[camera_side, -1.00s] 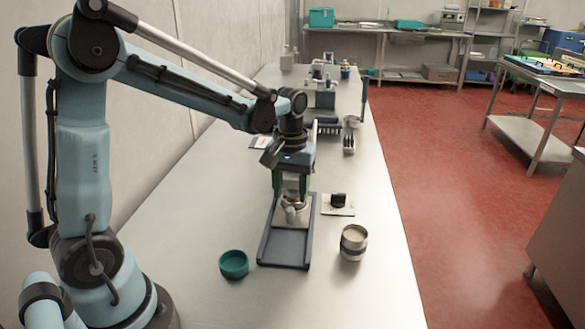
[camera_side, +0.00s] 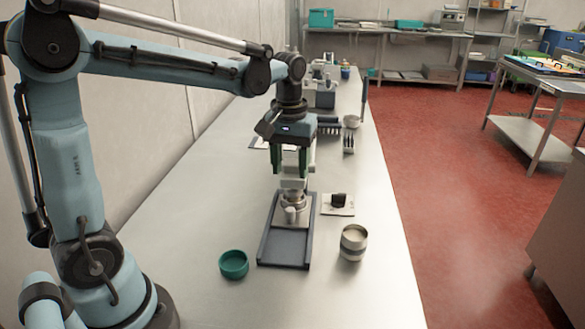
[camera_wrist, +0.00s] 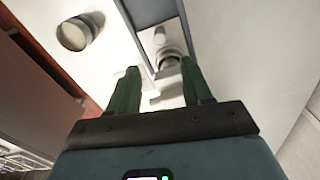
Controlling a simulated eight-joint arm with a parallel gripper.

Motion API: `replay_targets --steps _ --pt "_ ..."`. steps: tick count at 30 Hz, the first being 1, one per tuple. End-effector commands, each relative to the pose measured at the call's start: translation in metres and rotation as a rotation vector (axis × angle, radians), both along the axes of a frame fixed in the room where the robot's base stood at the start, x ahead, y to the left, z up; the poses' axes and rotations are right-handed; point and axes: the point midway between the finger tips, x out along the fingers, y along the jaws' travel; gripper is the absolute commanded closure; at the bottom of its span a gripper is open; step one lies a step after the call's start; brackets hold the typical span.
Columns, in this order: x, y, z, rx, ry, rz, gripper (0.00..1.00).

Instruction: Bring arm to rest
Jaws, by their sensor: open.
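My gripper (camera_side: 291,172) is open, its green fingers pointing down above the back end of a dark-framed tray (camera_side: 284,247). A small metal kettle-like vessel (camera_side: 291,206) with a pale part on its front stands on the tray, just below the fingers. In the wrist view my gripper (camera_wrist: 160,88) shows two green fingers apart with nothing held between them. The vessel (camera_wrist: 168,60) appears beyond the fingertips in that view. Whether the fingertips clear the vessel's top fully is hard to tell in the side view.
A metal cup with pale contents (camera_side: 353,242) stands right of the tray, and a green round dish (camera_side: 233,264) left. A dark block lies on a white card (camera_side: 337,204). A brush-like tool (camera_side: 348,140) and other equipment (camera_side: 319,92) stand farther back.

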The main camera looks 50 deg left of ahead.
Motion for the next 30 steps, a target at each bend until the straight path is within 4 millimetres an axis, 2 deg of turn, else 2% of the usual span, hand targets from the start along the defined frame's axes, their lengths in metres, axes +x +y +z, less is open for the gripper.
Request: replay_targets --steps 9,18,24,30 --pt "-0.039 -0.025 0.011 0.046 -0.226 -0.237 0.5" --pt "-0.075 -0.045 0.002 0.131 -0.464 -0.478 0.5" --pt "-0.087 -0.051 -0.006 0.174 -0.558 -0.57 0.5" --pt "-0.089 -0.053 -0.008 0.186 -0.581 -0.592 0.5"
